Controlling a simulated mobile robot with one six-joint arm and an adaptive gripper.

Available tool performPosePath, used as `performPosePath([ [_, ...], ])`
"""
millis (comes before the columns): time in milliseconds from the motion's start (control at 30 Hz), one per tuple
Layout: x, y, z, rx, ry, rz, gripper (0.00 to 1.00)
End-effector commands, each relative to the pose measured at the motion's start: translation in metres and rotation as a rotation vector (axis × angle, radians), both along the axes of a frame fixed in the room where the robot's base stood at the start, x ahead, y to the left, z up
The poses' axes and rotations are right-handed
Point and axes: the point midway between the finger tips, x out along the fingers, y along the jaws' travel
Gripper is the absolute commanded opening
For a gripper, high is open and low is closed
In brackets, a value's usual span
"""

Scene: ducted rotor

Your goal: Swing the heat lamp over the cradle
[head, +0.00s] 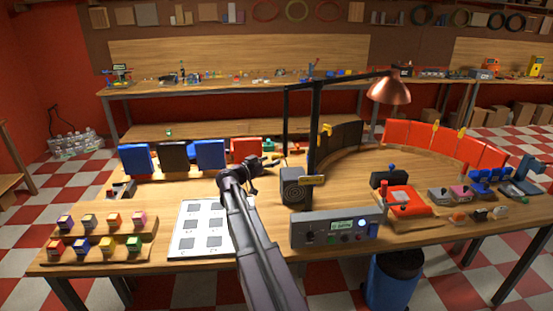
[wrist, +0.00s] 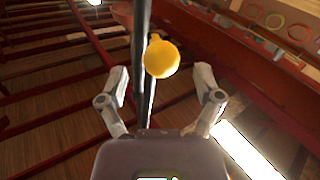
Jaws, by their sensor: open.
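The heat lamp (head: 390,91) has a copper shade. It hangs at the right end of a black horizontal boom (head: 350,79) on a dark upright post (head: 317,130). A yellow knob (head: 325,130) shows by the post. My gripper (head: 272,163) is over the table, left of the post. In the wrist view my gripper (wrist: 161,72) is open, with a yellow round knob (wrist: 161,58) in line between its fingertips and a dark bar (wrist: 142,50) running beside the knob. I cannot tell whether the fingers touch it. I cannot tell for certain which thing is the cradle.
A black speaker-like box (head: 293,187) is near the post. Blue and black panels (head: 172,156) stand at back left.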

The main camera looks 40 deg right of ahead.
Motion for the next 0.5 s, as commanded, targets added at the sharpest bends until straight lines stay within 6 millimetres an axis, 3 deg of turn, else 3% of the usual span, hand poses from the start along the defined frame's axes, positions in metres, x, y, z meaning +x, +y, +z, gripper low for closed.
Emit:
performPosePath([
  [200,0.002,-0.021,0.000,0.000,0.000,-0.001,0.84],
  [500,0.002,-0.027,0.000,0.000,0.000,0.002,0.84],
])
